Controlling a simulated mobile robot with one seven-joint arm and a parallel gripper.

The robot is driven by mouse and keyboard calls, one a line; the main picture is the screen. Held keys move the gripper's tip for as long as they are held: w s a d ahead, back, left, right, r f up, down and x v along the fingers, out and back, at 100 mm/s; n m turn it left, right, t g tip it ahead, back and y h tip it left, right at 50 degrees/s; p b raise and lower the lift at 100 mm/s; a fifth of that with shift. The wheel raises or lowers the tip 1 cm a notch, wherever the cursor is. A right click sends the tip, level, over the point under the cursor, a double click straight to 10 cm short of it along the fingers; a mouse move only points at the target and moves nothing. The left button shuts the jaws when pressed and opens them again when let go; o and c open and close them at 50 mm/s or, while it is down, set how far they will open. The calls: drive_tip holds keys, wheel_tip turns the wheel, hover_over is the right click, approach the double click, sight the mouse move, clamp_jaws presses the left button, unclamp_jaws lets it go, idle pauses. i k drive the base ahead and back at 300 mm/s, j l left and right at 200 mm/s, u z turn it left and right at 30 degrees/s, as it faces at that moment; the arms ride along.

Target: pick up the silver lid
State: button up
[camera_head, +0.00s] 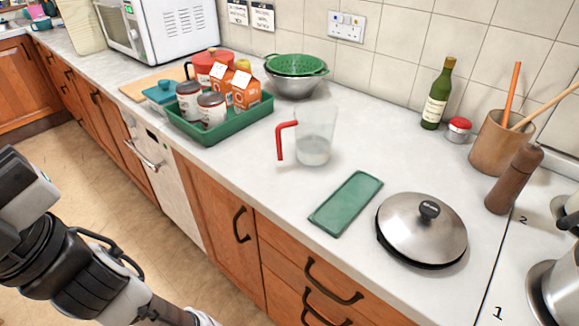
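The silver lid (410,234) is round and domed, with a black knob (429,209) on top and a dark rim. It lies knob up on the white countertop, right of the green rectangular mat. My arm shows at the lower left, below and in front of the counter, well apart from the lid. My gripper's fingers are not in view; the arm runs out of the bottom of the picture.
The green mat (345,203) lies left of the lid. A measuring jug (318,135) with a red handle and a green tray (205,132) of cartons and jars stand further left. A wooden pepper mill (514,180) and utensil pot (494,145) stand behind right. Drawer handles (331,282) protrude below.

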sight(422, 227)
drive_tip(key=k+z, duration=0.2)
drive_tip(key=z, duration=0.2)
drive_tip(key=k+l+z, duration=0.15)
drive_tip(key=z, duration=0.25)
drive_tip(key=k+l+z, duration=0.2)
drive_tip(key=z, duration=0.2)
drive_tip(key=k, duration=0.05)
